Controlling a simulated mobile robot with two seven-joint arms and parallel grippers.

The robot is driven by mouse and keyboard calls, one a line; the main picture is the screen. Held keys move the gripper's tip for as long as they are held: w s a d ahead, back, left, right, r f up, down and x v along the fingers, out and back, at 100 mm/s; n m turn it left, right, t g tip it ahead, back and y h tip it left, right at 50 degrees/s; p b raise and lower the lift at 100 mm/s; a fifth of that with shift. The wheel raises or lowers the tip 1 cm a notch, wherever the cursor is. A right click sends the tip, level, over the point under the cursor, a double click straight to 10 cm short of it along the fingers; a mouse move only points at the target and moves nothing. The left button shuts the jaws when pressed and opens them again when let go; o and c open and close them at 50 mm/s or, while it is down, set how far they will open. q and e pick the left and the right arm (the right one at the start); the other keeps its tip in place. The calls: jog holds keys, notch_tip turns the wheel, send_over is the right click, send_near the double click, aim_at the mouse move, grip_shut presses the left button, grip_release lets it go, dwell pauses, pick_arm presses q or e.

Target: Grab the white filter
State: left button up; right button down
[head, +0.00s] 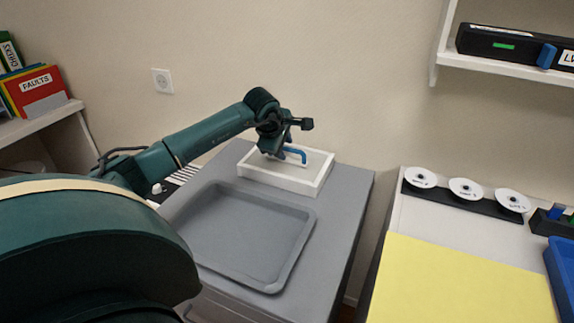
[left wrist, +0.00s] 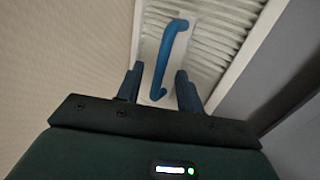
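The white filter (head: 283,182) is a shallow white-framed box lying at the back of a grey cart top. It has a blue handle (head: 297,151) on its upper face. In the left wrist view the filter (left wrist: 218,38) shows pale pleats, and the blue handle (left wrist: 168,48) stands on a white strip. My left gripper (head: 283,153) is over the filter at the handle. In the left wrist view its two fingers (left wrist: 158,88) are apart, with the handle's near end between them and gaps on both sides. My right gripper is not in view.
An empty grey tray (head: 300,240) lies in front of the filter on the cart top (head: 352,190). The wall (head: 350,80) is close behind. A white table to the right carries white discs (head: 465,188), a yellow sheet (head: 455,285) and a blue bin (head: 562,262).

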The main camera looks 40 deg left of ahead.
pick_arm(q)
jog(key=shift+c, duration=0.5)
grip_shut()
jog(key=shift+r, duration=0.1)
